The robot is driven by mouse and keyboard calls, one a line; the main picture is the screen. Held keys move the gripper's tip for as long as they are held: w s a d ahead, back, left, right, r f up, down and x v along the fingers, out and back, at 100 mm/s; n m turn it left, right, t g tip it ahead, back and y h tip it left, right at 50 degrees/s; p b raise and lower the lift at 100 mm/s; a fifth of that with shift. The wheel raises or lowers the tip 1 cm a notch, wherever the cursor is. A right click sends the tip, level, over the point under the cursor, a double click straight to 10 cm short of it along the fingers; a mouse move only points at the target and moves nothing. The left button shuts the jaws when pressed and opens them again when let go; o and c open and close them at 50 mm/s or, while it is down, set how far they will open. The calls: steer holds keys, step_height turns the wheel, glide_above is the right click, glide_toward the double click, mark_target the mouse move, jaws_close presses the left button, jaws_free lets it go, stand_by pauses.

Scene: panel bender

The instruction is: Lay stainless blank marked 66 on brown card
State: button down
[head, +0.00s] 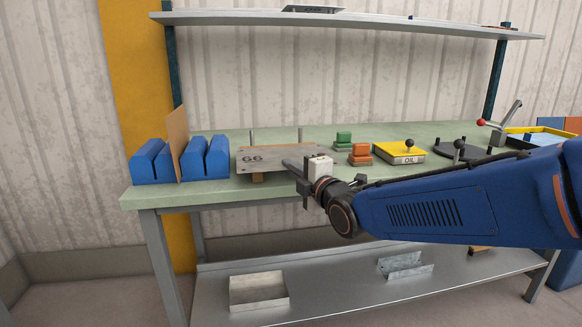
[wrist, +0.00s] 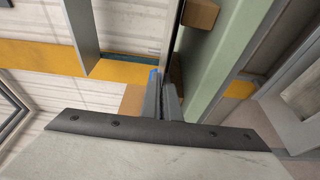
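The stainless blank marked 66 (head: 268,158) is a flat grey sheet, lying roughly level just above the bench on the left, with a small wooden block (head: 256,178) under its front. My gripper (head: 290,163) is at its right front part, with fingers above and below the sheet. In the wrist view my gripper's fingers (wrist: 162,98) are close together, with the thin sheet edge-on between them. The brown card (head: 177,143) stands upright, slightly tilted, between blue blocks (head: 205,158) left of the blank. Whether the blank still touches the wooden block is unclear.
Two thin upright posts (head: 252,137) stand by the blank's rear. A shelf (head: 350,22) runs above the green bench (head: 220,190).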

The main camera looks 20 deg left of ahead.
steer(key=shift+f, duration=0.3)
stand_by(0.5)
steer(key=c, duration=1.9)
jaws_free()
steer(key=shift+c, duration=0.2)
steer(key=shift+f, duration=0.1)
steer(key=v, duration=1.7)
steer(key=shift+s, duration=0.2)
steer(key=shift+d, duration=0.1)
